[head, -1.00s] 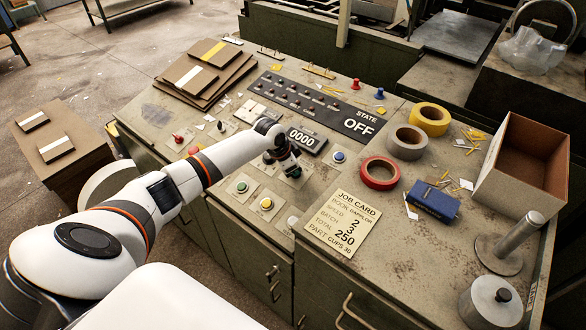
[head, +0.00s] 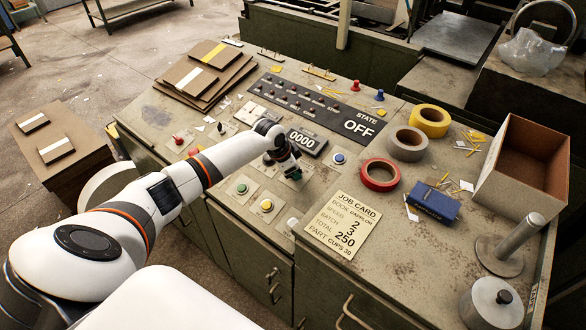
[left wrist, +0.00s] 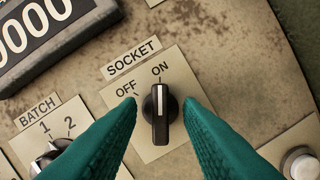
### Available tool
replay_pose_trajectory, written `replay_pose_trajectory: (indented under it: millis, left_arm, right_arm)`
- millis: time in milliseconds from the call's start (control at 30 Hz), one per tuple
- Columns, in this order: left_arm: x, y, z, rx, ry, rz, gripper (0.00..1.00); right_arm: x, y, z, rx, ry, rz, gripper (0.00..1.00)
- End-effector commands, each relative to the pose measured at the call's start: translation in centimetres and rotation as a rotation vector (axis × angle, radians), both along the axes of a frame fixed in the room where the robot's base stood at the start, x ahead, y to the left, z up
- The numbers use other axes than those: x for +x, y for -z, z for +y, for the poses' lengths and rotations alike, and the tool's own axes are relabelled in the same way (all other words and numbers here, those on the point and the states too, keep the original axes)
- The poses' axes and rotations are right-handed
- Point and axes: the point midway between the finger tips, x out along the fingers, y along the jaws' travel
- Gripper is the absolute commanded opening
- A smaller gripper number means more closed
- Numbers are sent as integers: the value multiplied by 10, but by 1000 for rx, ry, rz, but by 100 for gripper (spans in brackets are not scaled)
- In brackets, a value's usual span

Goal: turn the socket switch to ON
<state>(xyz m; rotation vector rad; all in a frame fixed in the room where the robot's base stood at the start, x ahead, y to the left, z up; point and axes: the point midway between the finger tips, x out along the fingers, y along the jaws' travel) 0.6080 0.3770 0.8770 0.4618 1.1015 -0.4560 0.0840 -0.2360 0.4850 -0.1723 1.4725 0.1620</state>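The black socket switch (left wrist: 161,114) sits on a beige plate (left wrist: 150,148) marked SOCKET, OFF and ON in the left wrist view. Its white line points up the picture, at the ON mark. My left gripper (left wrist: 160,108) is open, with a green finger on each side of the knob. A narrow gap shows between each fingertip and the knob. In the head view my left gripper (head: 290,168) is low over the panel and hides the knob. The state display (head: 362,126) reads OFF. My right gripper is not in view.
The BATCH switch (left wrist: 55,150) is left of the socket plate, and a pale round button (left wrist: 301,164) is at lower right. The counter (head: 306,141) reads 0000. Green (head: 241,188), yellow (head: 266,205) and blue (head: 339,158) buttons are nearby. Tape rolls (head: 380,174) stand to the right.

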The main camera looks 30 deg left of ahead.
Motion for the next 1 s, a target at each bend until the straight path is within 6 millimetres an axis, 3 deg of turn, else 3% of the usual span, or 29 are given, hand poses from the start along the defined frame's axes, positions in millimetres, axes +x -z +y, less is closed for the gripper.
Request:
replay_pose_trajectory:
  millis: [233, 700, 1000]
  left_arm:
    - [-7, -16, 3, 1, 1, -1, 33]
    - [-41, -98, 13, 2, 1, -1, 33]
    - [-46, -110, 14, 0, 0, 0, 33]
  right_arm:
    - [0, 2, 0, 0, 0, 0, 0]
    - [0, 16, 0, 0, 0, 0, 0]
    - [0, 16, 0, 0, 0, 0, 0]
